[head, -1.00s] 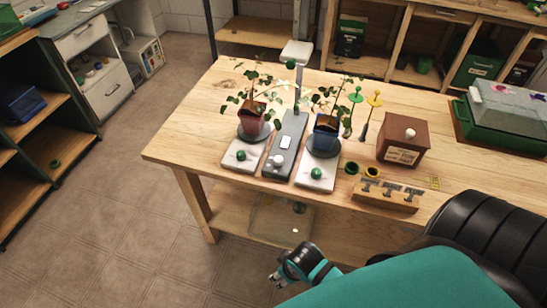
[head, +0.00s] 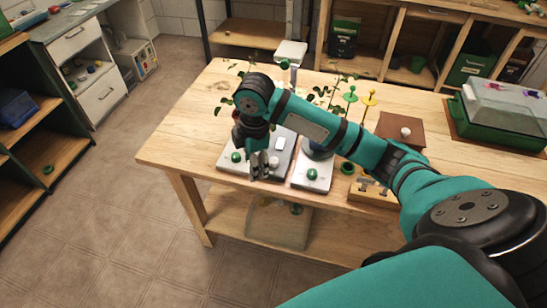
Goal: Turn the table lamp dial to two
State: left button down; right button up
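The table lamp stands on the wooden table, with a white head (head: 291,51) on a post and a long grey base (head: 287,146). A white rectangular plate (head: 280,143) is on the base. The pale round dial (head: 274,161) at the base's near end shows just right of my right gripper (head: 260,173) and is partly covered. My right gripper points down in front of the base's near end. Its fingers are small and close together, and I cannot tell whether they touch the dial or are open. My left gripper is not in view.
Stands with green knobs (head: 312,174) flank the lamp base; their potted plants are mostly hidden by my arm. A brown box (head: 401,130), yellow and green stakes (head: 369,101) and a green-based propagator (head: 497,125) stand to the right. The table's left end is clear.

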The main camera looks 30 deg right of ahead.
jog(key=n, duration=0.1)
send_near(274, 159)
jog(key=shift+g, duration=0.3)
jog(key=f, duration=0.4)
jog(key=f+p, duration=0.1)
jog(key=f, duration=0.4)
jog(key=shift+w+a+f, duration=0.15)
jog(key=shift+w+f, duration=0.05)
jog(key=shift+f, duration=0.05)
grip_shut()
